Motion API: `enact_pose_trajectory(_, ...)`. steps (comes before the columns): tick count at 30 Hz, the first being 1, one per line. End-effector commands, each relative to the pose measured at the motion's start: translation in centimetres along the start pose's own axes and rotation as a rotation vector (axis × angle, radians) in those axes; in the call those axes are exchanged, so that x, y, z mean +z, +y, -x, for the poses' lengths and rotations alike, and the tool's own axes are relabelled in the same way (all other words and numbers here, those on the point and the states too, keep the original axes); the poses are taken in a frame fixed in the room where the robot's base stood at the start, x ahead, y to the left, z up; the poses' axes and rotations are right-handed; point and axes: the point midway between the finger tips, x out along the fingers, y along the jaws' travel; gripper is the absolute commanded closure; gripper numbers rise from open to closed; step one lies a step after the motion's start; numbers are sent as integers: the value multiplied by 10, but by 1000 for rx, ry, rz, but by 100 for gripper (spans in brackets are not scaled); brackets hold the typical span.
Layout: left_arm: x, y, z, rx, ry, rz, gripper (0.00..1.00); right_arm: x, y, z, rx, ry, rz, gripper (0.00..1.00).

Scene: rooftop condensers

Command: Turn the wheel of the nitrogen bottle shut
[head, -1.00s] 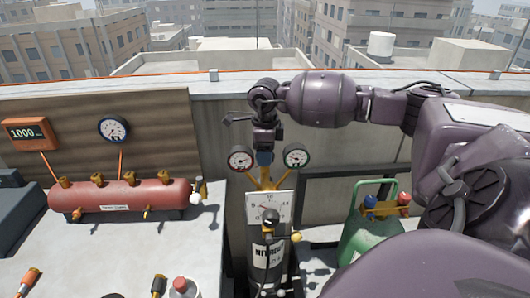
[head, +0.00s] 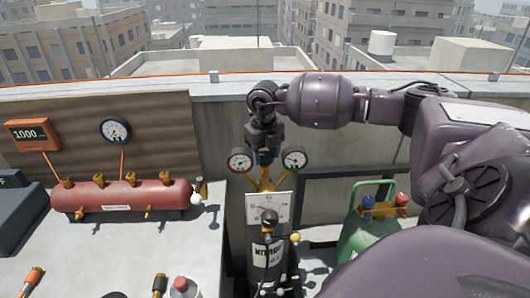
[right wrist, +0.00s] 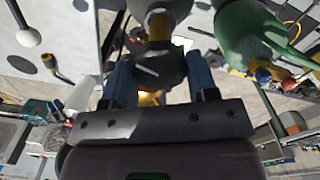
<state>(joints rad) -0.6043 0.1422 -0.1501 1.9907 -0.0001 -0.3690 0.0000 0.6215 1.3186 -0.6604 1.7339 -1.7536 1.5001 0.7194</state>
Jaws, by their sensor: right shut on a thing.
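The black nitrogen bottle (head: 267,252) stands upright at the centre of the head view, with a white label. My right gripper (head: 264,152) reaches down from above to the top of the fittings. In the right wrist view its two blue fingers (right wrist: 160,83) are closed on a dark round part, which looks like the wheel (right wrist: 165,66). In the head view the gripper hides the wheel. My left gripper is out of view.
A red tank (head: 125,197) with brass valves stands on the bench at left, below a gauge and a 1000 display (head: 33,133). A green bottle (head: 365,235) stands close at right. The parapet wall (head: 350,140) runs behind.

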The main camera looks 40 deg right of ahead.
Motion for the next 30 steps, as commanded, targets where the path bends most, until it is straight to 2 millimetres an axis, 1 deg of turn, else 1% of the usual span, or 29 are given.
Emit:
enact_pose_trajectory(1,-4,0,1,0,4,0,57,1,0,4,0,-5,-43,70)
enact_pose_trajectory(12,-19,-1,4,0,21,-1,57,1,0,4,1,-5,-394,70)
enact_pose_trajectory(30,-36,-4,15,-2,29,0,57,1,0,4,3,-5,-954,70)
